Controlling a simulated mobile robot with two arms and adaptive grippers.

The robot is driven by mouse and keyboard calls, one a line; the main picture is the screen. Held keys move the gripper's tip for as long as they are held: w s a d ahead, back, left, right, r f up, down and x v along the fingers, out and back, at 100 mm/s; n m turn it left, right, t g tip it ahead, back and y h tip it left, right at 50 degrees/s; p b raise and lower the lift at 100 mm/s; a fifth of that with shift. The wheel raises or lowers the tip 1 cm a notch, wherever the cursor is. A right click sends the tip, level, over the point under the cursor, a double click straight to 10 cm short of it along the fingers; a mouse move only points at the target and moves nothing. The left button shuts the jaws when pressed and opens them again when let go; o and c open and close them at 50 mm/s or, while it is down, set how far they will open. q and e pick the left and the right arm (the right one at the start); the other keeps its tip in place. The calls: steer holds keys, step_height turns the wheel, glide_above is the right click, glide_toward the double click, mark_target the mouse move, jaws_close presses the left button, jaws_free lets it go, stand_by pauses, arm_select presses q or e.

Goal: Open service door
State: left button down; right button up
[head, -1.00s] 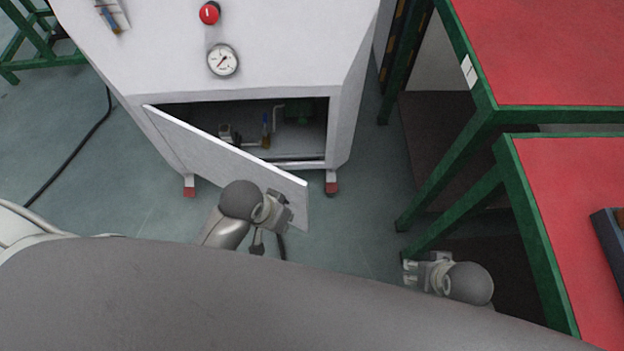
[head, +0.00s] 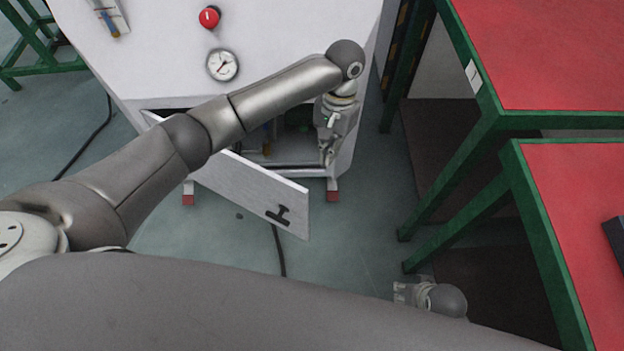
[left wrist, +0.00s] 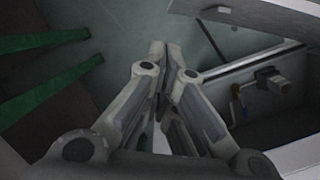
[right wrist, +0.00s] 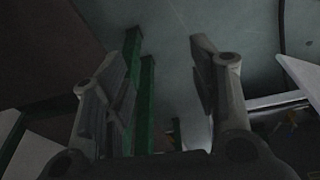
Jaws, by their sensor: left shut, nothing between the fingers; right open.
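The service door (head: 250,190) at the foot of the white generator cabinet (head: 160,60) stands partly open, swung out from its left side. A dark T-shaped handle (head: 279,214) shows on its outer face. My left gripper (head: 327,160) is shut and empty in front of the right side of the opening, fingers down, apart from the door. In the left wrist view its closed fingers (left wrist: 160,50) are beside the cabinet interior (left wrist: 270,95). My right gripper (head: 398,292) is open and empty, low at the right; its spread fingers (right wrist: 165,60) show in the right wrist view.
Green-framed tables with red tops (head: 545,50) stand at the right, their legs (head: 450,200) near my right gripper. A gauge (head: 222,65) and a red button (head: 209,17) are on the cabinet top. A dark cable (head: 278,250) lies on the floor.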

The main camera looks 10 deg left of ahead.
arm_select(q)
steer(key=s+a+f+b, duration=0.2)
steer(key=s+a+f, duration=0.1)
steer(key=f, duration=0.5)
steer(key=shift+s+n, duration=0.4)
steer(key=shift+s, duration=0.35)
arm_select(e)
steer(key=w+v, duration=0.1)
steer(key=v, duration=0.6)
steer(key=shift+w+t, duration=0.3)
steer(key=shift+w, duration=0.35)
arm_select(q)
steer(key=shift+a+y, duration=0.1)
steer(key=shift+y, duration=0.2)
arm_select(e)
steer(key=shift+r, duration=0.2)
